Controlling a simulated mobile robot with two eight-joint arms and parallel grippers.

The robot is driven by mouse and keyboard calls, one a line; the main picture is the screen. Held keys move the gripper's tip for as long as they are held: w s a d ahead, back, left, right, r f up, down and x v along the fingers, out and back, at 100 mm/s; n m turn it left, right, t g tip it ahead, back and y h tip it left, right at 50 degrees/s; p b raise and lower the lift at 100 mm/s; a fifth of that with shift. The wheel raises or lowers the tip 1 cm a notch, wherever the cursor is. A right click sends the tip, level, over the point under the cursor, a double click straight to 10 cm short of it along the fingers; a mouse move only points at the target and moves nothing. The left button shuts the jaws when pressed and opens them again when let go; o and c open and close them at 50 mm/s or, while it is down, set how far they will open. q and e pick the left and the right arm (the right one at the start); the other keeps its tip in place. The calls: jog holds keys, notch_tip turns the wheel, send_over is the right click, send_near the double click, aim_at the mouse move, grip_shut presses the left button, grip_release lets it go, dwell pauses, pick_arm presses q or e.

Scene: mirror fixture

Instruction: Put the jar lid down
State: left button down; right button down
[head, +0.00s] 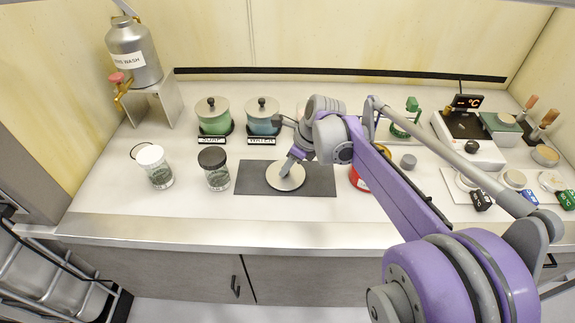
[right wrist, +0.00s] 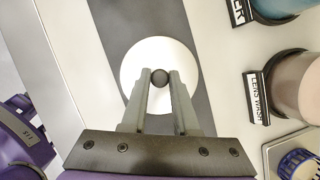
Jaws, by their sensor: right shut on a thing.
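The jar lid is a pale round metal disc (head: 286,177) with a dark knob. It is over the dark grey mat (head: 318,185) on the bench, and I cannot tell whether it touches the mat. My right gripper (head: 294,158) comes down from above and is shut on the lid's knob. In the right wrist view the two fingers (right wrist: 160,78) pinch the knob at the centre of the lid (right wrist: 160,53). A jar labelled LENS WASH (right wrist: 302,85) stands beside the mat there; my arm hides its place in the head view. My left gripper is not in view.
Lidded green (head: 213,122) and teal (head: 262,122) jars stand behind the mat. Two glass jars, one white-capped (head: 158,170) and one black-capped (head: 214,172), stand left of it. A red container (head: 357,181) is close on the right, partly behind my arm.

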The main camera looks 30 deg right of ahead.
jog(key=c, duration=1.1)
grip_release()
jog(key=shift+f, duration=0.2)
jog(key=o, duration=0.4)
jog(key=shift+r, duration=0.1)
jog(key=shift+r, duration=0.15)
jog(key=v, duration=1.2)
jog(key=shift+w+p, duration=0.1)
jog(key=shift+p, duration=0.3)
